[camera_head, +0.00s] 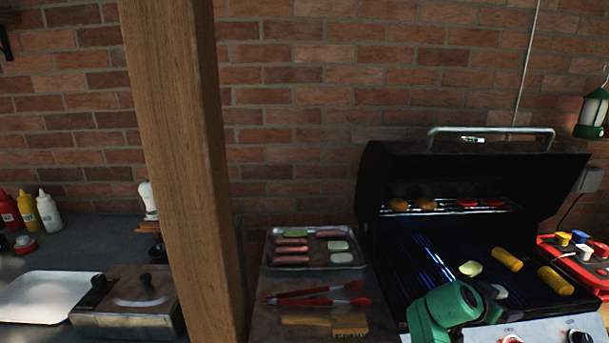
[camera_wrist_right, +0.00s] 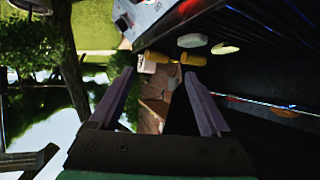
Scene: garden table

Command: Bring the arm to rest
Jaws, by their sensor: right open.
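My right arm's green wrist part (camera_head: 440,308) shows at the bottom of the head view, in front of the open black grill (camera_head: 375,200). In the right wrist view my right gripper (camera_wrist_right: 158,73) is open, its two purple fingers wide apart with nothing gripped between them. Two yellow corn pieces (camera_head: 507,259) (camera_head: 556,281) and pale round slices (camera_head: 470,268) lie on the grill to the right of my wrist. Corn (camera_wrist_right: 193,58) and a pale slice (camera_wrist_right: 192,40) also show beyond the fingers in the wrist view. My left gripper is not in view.
A wooden post (camera_head: 185,150) stands left of centre. A tray of sausages and slices (camera_head: 290,267), red tongs (camera_head: 318,293) and a brush (camera_head: 350,325) lie left of the grill. Sauce bottles (camera_head: 48,212) and a white tray (camera_head: 40,297) are at left. A red tray (camera_head: 548,247) is at right.

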